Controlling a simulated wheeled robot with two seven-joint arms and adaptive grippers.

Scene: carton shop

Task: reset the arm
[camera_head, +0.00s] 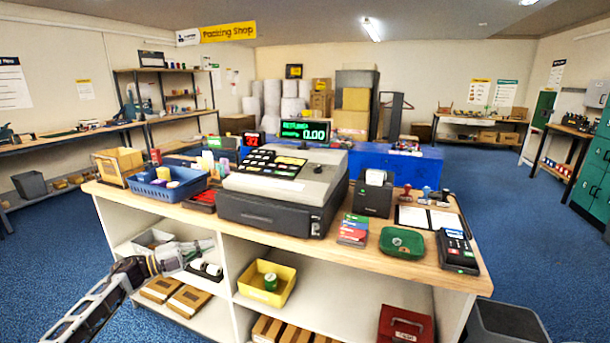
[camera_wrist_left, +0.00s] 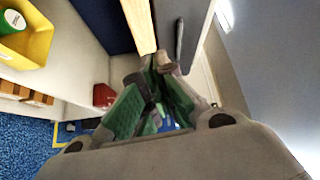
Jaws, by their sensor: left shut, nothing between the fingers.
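My left arm comes in from the lower left in the head view. My left gripper (camera_head: 212,244) is at the left front of the counter (camera_head: 395,262), below its top edge and in front of the open shelves. The left wrist view shows its green-padded fingers (camera_wrist_left: 156,62) brought together with nothing between them. Beyond the fingers that view shows the counter's wooden edge (camera_wrist_left: 139,24) and a dark grey body above it. My right gripper is in neither view.
The shelves under the counter hold a yellow bin (camera_head: 266,283) with a green item, brown cartons (camera_head: 188,300) and a red box (camera_head: 405,325). A cash register (camera_head: 285,190), blue basket (camera_head: 168,184) and green tray (camera_head: 402,242) stand on top.

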